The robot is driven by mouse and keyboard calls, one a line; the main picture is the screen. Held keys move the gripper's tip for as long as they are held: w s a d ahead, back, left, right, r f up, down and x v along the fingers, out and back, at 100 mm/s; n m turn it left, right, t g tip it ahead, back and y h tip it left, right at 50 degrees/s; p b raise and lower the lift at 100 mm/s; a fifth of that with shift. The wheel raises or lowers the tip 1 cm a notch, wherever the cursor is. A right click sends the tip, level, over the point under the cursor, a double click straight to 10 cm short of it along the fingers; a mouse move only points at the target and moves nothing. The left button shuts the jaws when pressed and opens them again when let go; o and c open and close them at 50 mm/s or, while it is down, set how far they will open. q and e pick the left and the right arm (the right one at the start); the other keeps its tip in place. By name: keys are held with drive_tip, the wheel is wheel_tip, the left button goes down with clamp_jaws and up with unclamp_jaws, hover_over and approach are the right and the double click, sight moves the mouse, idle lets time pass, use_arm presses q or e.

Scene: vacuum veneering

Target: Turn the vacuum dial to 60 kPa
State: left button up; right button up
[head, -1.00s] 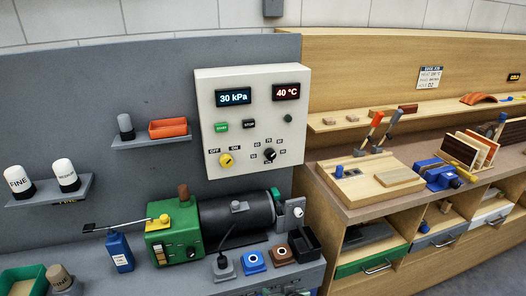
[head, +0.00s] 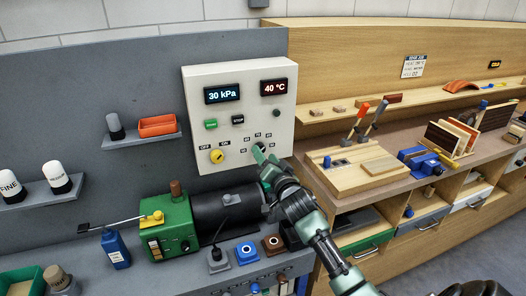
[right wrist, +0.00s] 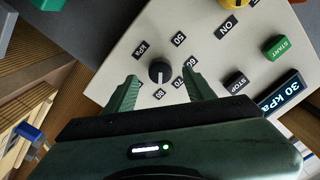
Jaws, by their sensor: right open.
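The vacuum dial (right wrist: 159,72) is a small black knob with a pale pointer mark, set among numbered labels on the white control panel (head: 190,120). The panel's readout (head: 222,94) shows 30 kPa. My right gripper (head: 265,155) is at the panel's lower right and partly hides the dial in the head view. In the right wrist view my right gripper (right wrist: 159,82) is open, with one finger on each side of the dial and a gap to the knob on both sides. My left gripper is not in view.
A yellow OFF/ON switch (head: 217,156) sits left of the dial. A green START button (head: 211,124) and black STOP button (head: 238,119) are above. A green and black pump (head: 180,225) stands below the panel. A wooden workbench (head: 310,165) is to the right.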

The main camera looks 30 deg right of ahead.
drive_tip(key=shift+x, duration=1.1)
clamp_jaws()
